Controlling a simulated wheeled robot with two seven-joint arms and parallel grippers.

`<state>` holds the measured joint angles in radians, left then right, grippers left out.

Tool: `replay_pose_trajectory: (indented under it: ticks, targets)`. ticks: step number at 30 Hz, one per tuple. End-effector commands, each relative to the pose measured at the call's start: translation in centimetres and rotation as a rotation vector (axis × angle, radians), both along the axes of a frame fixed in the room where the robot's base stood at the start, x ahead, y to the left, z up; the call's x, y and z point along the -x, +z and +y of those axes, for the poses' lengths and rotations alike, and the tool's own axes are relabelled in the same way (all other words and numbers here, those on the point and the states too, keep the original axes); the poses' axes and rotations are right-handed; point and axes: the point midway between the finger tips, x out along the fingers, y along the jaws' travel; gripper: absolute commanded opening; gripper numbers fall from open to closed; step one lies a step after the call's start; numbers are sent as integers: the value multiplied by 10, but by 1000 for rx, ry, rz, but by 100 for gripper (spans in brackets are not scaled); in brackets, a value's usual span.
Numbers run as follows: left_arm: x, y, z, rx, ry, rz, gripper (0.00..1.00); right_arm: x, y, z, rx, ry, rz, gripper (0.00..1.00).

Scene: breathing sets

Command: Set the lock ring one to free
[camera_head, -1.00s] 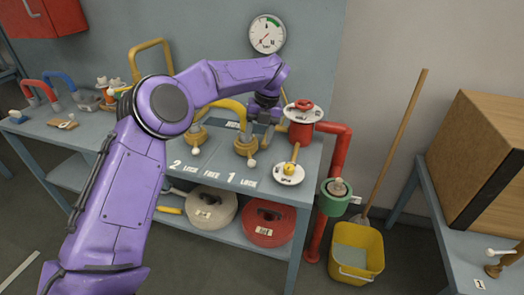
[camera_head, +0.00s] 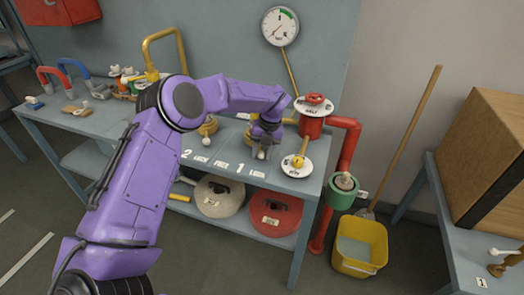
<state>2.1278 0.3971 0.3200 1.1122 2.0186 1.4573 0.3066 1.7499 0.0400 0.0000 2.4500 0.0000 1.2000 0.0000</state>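Lock ring one is a brass fitting on the bench behind the printed "1", mostly hidden behind my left gripper. Its white-tipped lever (camera_head: 262,154) points to the front, near the "LOCK" label (camera_head: 257,173). My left gripper (camera_head: 264,146) is low over the ring, with its fingers at the lever; I cannot tell whether they are closed on it. Lock ring two (camera_head: 208,127), also brass with a white-tipped lever, stands to the left behind the "2". My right gripper is not in view.
A red valve with a white dial (camera_head: 314,106) and a yellow-handled dial (camera_head: 297,166) stand just right of my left gripper. A red pipe (camera_head: 345,150) runs down the bench's right end. A yellow bucket (camera_head: 360,250) stands on the floor. A gauge (camera_head: 280,26) hangs behind.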

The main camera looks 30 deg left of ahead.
Motion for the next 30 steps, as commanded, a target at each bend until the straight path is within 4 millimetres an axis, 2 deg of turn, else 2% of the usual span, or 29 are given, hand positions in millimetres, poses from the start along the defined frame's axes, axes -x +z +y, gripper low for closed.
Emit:
replay_pose_trajectory:
  ticks: [1, 3, 17, 30]
  targets:
    - [0, 0, 0, 0, 0, 0, 20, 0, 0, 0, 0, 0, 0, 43]
    - [0, 0, 0, 0, 0, 0, 0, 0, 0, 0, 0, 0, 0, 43]
    - [6, 1, 6, 2, -81, -2, 0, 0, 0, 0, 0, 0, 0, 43]
    - [26, 3, 41, 2, -449, -4, 0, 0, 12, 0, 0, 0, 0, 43]
